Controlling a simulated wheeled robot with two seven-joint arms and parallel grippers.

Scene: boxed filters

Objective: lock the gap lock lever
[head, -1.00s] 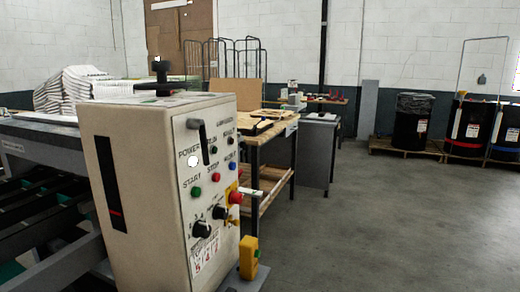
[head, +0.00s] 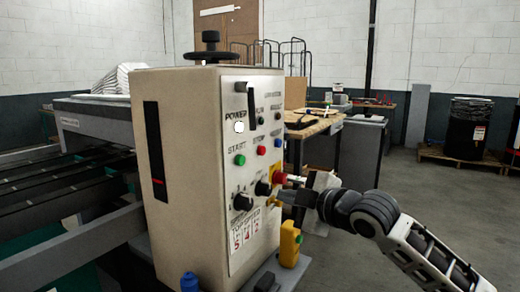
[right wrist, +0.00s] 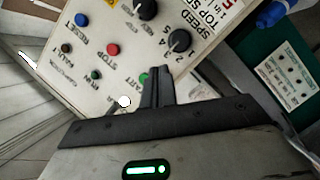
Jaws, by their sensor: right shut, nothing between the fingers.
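The beige machine cabinet (head: 165,100) stands left of centre in the head view, with a white control panel (head: 240,165) on its right face. A dark upright lever-like bar (head: 252,108) is at the panel's upper part; I cannot tell whether it is the gap lock lever. A black handwheel (head: 210,56) sits on top. My right gripper (head: 283,197) is near the red knob (head: 279,177) at the panel's right edge. My left gripper is out of view.
A yellow box (head: 290,242) and a blue item (head: 189,282) are low by the cabinet. A conveyor frame (head: 70,180) lies left. A wooden bench (head: 312,128) is behind. The floor at right is open, with a black drum (head: 472,125) beyond.

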